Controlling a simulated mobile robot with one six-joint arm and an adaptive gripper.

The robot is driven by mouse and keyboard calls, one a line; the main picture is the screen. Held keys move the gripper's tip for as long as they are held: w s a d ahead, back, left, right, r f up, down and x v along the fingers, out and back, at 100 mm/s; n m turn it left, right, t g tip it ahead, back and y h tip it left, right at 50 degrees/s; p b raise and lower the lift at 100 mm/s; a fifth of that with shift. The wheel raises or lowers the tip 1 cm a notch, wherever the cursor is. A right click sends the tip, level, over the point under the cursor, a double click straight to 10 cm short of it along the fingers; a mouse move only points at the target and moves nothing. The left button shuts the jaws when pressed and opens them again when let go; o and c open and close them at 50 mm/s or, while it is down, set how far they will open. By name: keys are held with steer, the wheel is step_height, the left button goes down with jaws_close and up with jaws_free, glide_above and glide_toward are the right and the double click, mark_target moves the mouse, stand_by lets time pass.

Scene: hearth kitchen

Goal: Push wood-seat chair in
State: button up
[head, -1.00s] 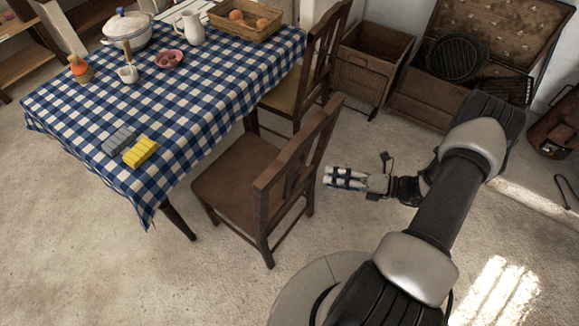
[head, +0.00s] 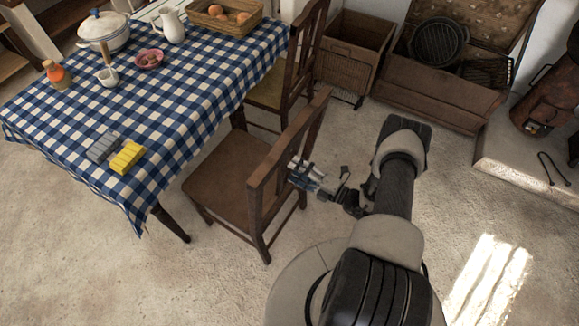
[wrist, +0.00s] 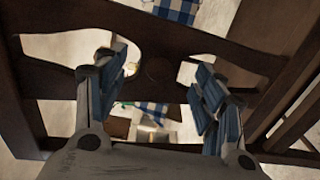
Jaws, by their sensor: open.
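The wood-seat chair (head: 232,178) stands upright beside the long side of the table, its brown seat partly toward the table edge and its back toward me. My gripper (head: 302,172) is at the outer side of the chair's back, close to it; I cannot tell whether it touches. In the wrist view my gripper (wrist: 160,90) is open with its two fingers apart and nothing held between them. The chair's back (wrist: 160,45) fills that view, with curved slats and openings in front of the fingers. The table (head: 150,105) has a blue-and-white checked cloth.
A second chair (head: 285,85) stands farther along the same table side. A yellow sponge (head: 126,157) and a grey block (head: 103,147) lie near the table's corner. A wicker hamper (head: 352,55) and an open trunk (head: 440,95) stand behind. The floor left of the chair is clear.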

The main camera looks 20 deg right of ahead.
steer(key=shift+b+x, duration=0.45)
steer(key=shift+x, duration=1.8)
steer(key=shift+c, duration=0.3)
steer(key=shift+f, duration=0.1)
jaws_close()
